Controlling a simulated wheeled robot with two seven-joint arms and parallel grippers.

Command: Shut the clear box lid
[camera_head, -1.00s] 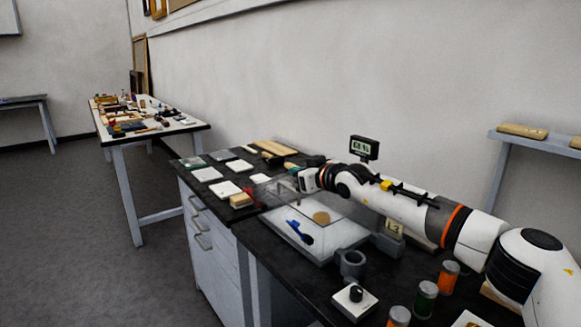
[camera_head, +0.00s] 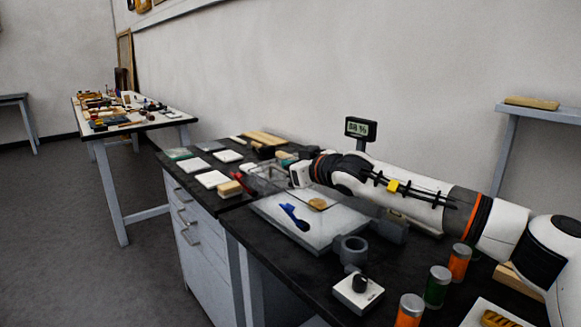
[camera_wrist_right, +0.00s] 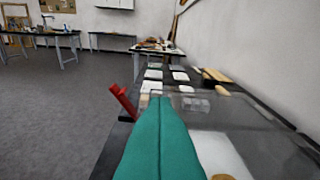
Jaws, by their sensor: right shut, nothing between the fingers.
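The clear box (camera_head: 345,244) stands on the dark bench with a pale base; a blue tool (camera_head: 294,217) and a small tan piece (camera_head: 318,203) show in it. Its transparent lid is faint in the head view; in the right wrist view a clear panel (camera_wrist_right: 245,108) spreads to the right of my fingers. I cannot tell the lid's exact angle. My right gripper (camera_head: 298,175) is above the far left side of the box. In the wrist view its teal fingers (camera_wrist_right: 158,110) are shut and empty, beside the panel's edge; contact is unclear. My left gripper is not in view.
A display (camera_head: 361,128) stands behind the box. A grey ring holder (camera_head: 350,249), a knob unit (camera_head: 358,291) and orange and green jars (camera_head: 437,287) stand at the front right. White tiles (camera_head: 212,179) and a red item (camera_wrist_right: 123,101) lie to the left.

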